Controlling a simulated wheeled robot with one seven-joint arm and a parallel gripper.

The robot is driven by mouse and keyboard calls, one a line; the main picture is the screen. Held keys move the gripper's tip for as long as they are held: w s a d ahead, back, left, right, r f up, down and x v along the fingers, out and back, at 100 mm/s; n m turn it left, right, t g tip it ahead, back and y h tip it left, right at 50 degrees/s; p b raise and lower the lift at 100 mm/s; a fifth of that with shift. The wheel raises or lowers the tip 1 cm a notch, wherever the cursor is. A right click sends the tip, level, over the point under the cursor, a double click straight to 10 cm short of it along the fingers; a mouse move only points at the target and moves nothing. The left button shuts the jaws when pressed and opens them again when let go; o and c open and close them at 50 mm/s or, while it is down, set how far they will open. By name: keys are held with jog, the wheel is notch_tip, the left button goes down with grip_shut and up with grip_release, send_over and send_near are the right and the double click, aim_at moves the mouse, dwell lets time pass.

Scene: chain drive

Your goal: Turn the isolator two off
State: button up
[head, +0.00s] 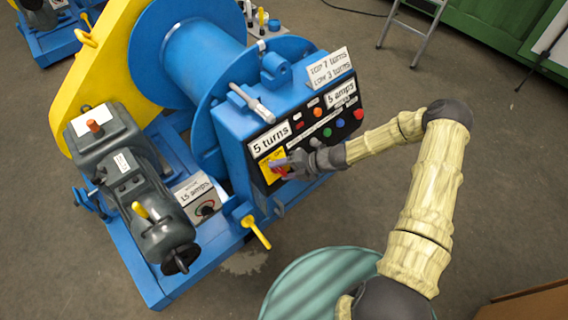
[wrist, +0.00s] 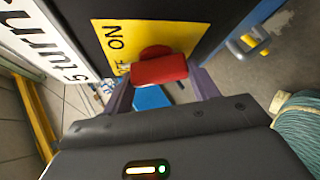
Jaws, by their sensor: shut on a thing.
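A red rotary handle (wrist: 158,70) stands out from a yellow plate (wrist: 133,38) on the black front panel of the blue machine. The plate carries the word ON and part of another word, mostly hidden by the handle. No number for this isolator is readable. My gripper (head: 282,165) is at this plate, with its purple fingers at the two ends of the red handle in the wrist view. It is shut on the handle. In the wrist view the handle lies nearly level across the picture. In the head view my gripper covers most of it.
A "5 turns" label (head: 270,138) sits directly above the plate. Several coloured buttons (head: 340,122) are to the right on the panel. A yellow lever (head: 256,232) juts out below. A "15 amps" box (head: 195,197) with a knob stands at left.

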jog(key=shift+r+n+h+p, duration=0.1)
jog(key=shift+n+h+p, duration=0.25)
jog(key=shift+n+h, duration=1.05)
jog(key=shift+n, duration=0.5)
jog(key=o, duration=1)
jog(key=p+v, duration=0.2)
jog(key=v, duration=1.5)
jog(key=shift+s+r, duration=0.15)
jog(key=shift+s, duration=0.05)
